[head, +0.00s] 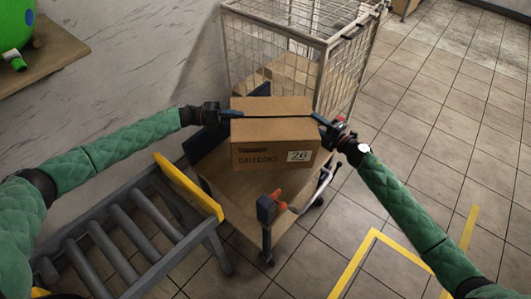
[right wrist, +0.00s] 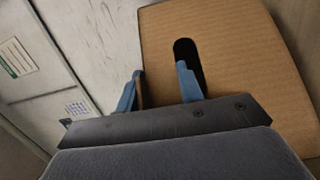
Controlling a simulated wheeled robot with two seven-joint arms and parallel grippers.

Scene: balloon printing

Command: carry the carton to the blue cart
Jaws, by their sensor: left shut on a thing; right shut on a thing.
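The brown carton (head: 270,148), printed with dark lettering and a white "26" label, is level between my two grippers, over the wooden deck of the cart (head: 245,190) with dark blue fittings. I cannot tell whether its base touches the deck. My left gripper (head: 228,114) is shut on the carton's left upper edge. My right gripper (head: 324,122) is shut on its right upper edge. In the right wrist view, one blue finger of the right gripper (right wrist: 158,88) goes into the dark handle slot of the carton (right wrist: 235,60), the other lies outside the wall.
A wire cage trolley (head: 345,70) with more cartons (head: 290,72) stands right behind the cart. A grey roller conveyor (head: 130,225) with a yellow end bar is at the front left. A green balloon-like object (head: 14,25) is at upper left. Tiled floor (head: 430,130) is clear on the right.

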